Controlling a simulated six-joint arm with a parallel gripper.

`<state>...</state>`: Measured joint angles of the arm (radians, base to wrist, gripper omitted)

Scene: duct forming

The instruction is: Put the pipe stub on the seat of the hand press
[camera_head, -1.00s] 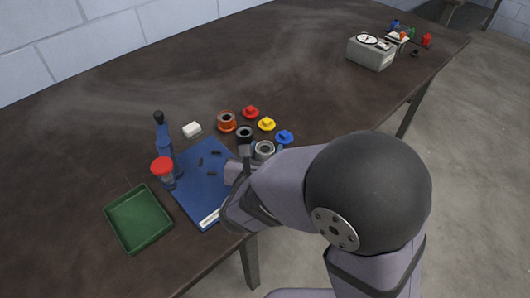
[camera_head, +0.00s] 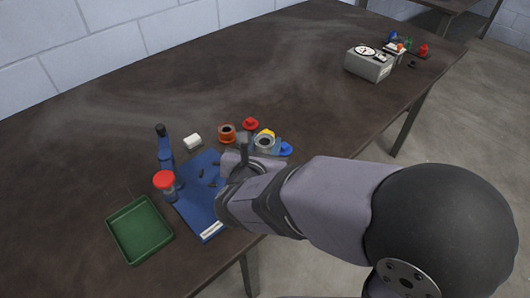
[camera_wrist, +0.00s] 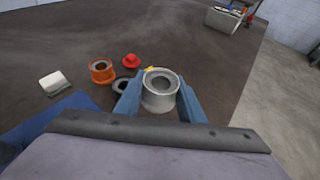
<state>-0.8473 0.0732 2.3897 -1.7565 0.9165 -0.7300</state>
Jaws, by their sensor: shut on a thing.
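The pipe stub is a short, light grey, thick-walled ring (camera_wrist: 160,96); it also shows in the head view (camera_head: 264,142). My gripper (camera_wrist: 158,100) is shut on it, with one blue finger on each side. The stub is upright, its open bore facing up, and looks raised above the table. I cannot make out the seat clearly. The press is outside the wrist view.
An orange ring (camera_head: 226,133), a red cap (camera_head: 250,124), a yellow cap (camera_head: 267,133) and a blue cap (camera_head: 286,149) stand near the stub. A black ring (camera_wrist: 121,85) is partly hidden. The blue mat (camera_head: 190,205) carries small dark pieces. A green tray (camera_head: 140,230) lies left.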

